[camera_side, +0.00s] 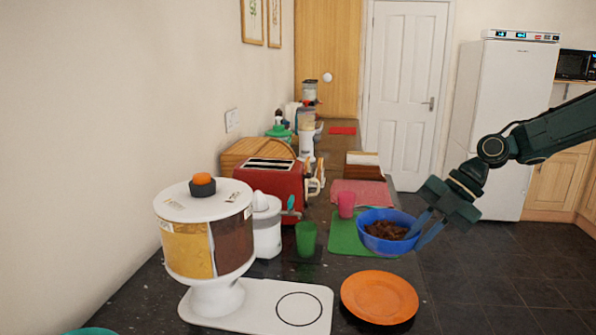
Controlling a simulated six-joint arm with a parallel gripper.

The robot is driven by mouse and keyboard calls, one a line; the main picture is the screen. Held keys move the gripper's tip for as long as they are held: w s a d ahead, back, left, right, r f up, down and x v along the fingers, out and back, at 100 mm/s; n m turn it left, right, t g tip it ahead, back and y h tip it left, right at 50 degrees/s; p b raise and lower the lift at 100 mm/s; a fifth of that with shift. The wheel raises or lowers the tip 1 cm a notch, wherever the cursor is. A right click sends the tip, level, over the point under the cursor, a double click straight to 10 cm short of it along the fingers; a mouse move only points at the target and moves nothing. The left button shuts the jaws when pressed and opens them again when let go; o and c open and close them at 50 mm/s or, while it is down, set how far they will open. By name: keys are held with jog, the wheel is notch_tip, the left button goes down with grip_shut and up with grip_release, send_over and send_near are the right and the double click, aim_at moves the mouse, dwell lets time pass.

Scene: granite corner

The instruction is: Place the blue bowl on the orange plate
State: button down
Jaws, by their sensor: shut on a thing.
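The blue bowl (381,243) holds a brown, lumpy food and is near the right edge of the dark counter. My gripper (422,230) comes in from the right and is shut on the bowl's right rim. The bowl overlaps the right part of a green mat in the picture; I cannot tell whether it is lifted or touching. The orange plate (379,297) lies empty on the counter, nearer the camera than the bowl and apart from it.
A green cup (306,239) and a pink cup (346,204) stand left of the bowl, near the green mat (343,236). A cereal dispenser (205,235) on a white base, a white juicer (266,228) and a red toaster (268,184) line the wall side.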

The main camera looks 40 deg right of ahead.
notch_tip(320, 180, down, 9)
dwell(0.3)
jog(key=shift+f, duration=0.1)
jog(key=shift+f, duration=2.05)
jog(key=shift+f, duration=0.15)
jog(key=c, duration=1.5)
grip_release()
jog(key=shift+o, duration=0.2)
jog(key=v, duration=1.2)
jog(key=shift+r, duration=0.2)
jog(key=shift+a, duration=0.1)
